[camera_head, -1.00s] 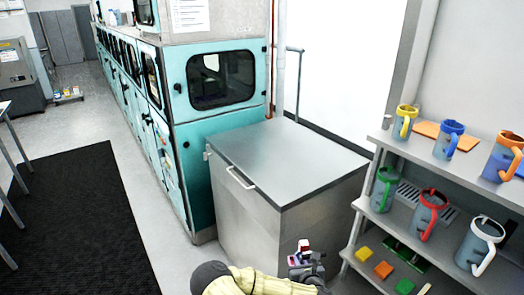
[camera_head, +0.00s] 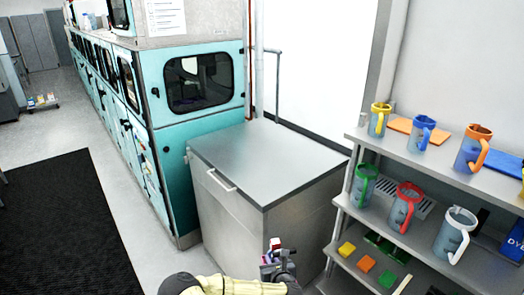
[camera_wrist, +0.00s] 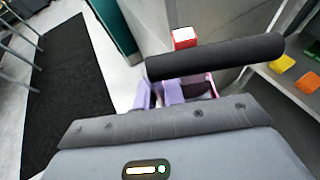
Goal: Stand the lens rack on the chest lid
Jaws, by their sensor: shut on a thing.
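The chest (camera_head: 225,215) stands in the middle of the head view, with a flat, bare grey metal lid (camera_head: 268,162) and a bar handle at its front. My gripper (camera_head: 281,268) is in front of the chest's near right side, below lid level in the picture. It is shut on the lens rack (camera_head: 275,244), of which a small red and white part and dark parts show. In the wrist view the rack shows a thick black bar (camera_wrist: 215,57) and a red block with a white top (camera_wrist: 185,38). Its lower part is largely hidden by my gripper.
A shelf unit (camera_head: 400,162) with several handled jugs and coloured blocks stands close on the right. Teal machines (camera_head: 195,128) line the left and back of the chest. A black mat (camera_head: 60,225) lies on open floor at the left.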

